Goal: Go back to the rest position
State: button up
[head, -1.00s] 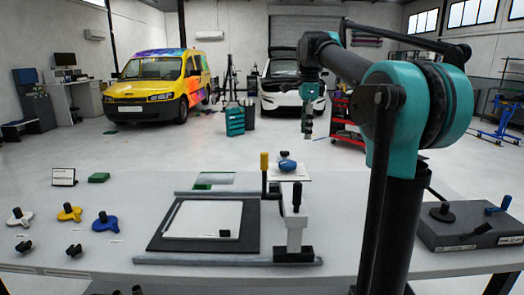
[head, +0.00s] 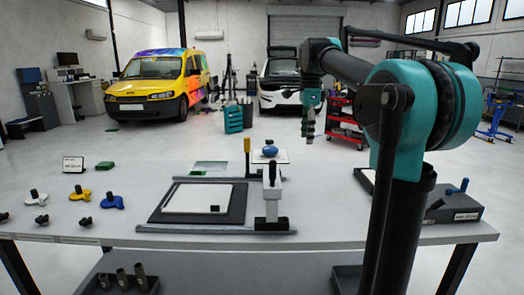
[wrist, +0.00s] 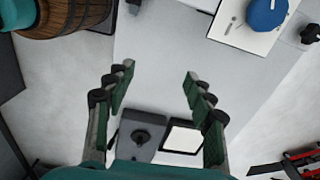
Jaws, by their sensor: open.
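My gripper (head: 308,130) hangs from my raised arm in the head view, above and beyond the right part of the worktable (head: 330,215). In the wrist view my gripper (wrist: 157,78) has its two green-padded fingers spread apart, with nothing between them. The pale table top shows below the fingers. A grey box with a black knob (wrist: 142,135) and a small white-topped tray (wrist: 183,138) show near the finger bases.
A press with a white sheet on a dark mat (head: 197,199) stands mid-table. Yellow (head: 78,193), blue (head: 112,201) and white (head: 36,197) knobs lie left. A blue-knobbed piece (head: 270,150) sits behind. A barrel (wrist: 65,15) shows in the wrist view.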

jog(key=s+d+f+n+t, duration=0.1)
jog(key=s+f+n, duration=0.4)
jog(key=s+f, duration=0.3)
jog(key=s+d+f+n+t, duration=0.1)
jog(key=s+f+n, duration=0.5)
jog(key=f, duration=1)
jog(key=s+d+f+n+t, duration=0.2)
jog(key=s+f+n, duration=0.4)
jog(key=s+f, duration=0.5)
notch_tip(320, 180, down, 2)
jog(key=shift+s+f, duration=0.1)
jog(key=shift+s, duration=0.3)
